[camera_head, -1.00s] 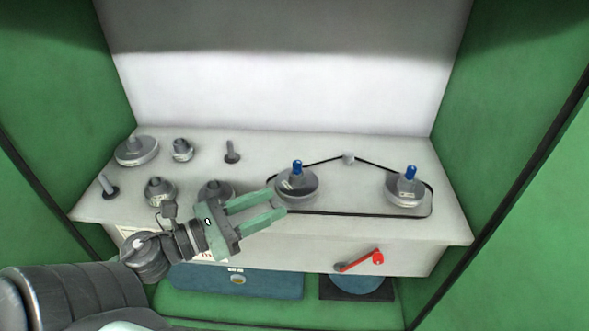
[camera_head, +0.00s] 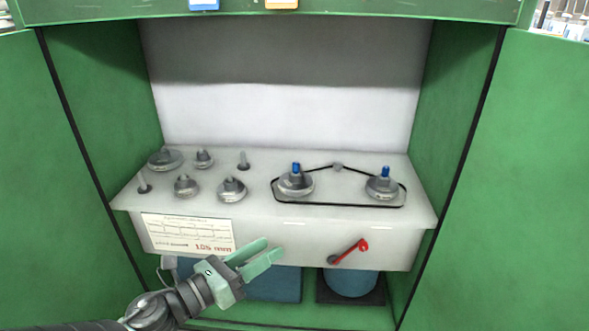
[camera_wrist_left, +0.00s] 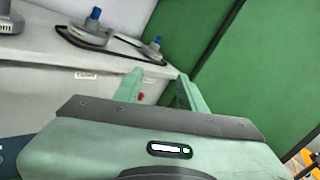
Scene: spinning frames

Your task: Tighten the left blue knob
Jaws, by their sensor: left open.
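The left blue knob (camera_head: 296,169) stands on top of a grey pulley (camera_head: 296,184) on the white panel. A second blue knob (camera_head: 385,172) tops the right pulley (camera_head: 382,188). A black belt (camera_head: 340,205) runs around both pulleys. My left gripper (camera_head: 267,256) is open and empty, below and in front of the panel's front edge, apart from the left knob. In the left wrist view the green fingers (camera_wrist_left: 158,92) are spread, with the left knob (camera_wrist_left: 96,13) and the right knob (camera_wrist_left: 157,40) beyond them. My right gripper is not in view.
Several spare pulleys (camera_head: 232,190) and bare posts stand on the panel's left. A red-handled crank (camera_head: 350,250) sticks out of the front face. A blue box (camera_head: 275,284) and a blue cylinder (camera_head: 350,283) sit below. Green walls (camera_head: 455,130) enclose both sides.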

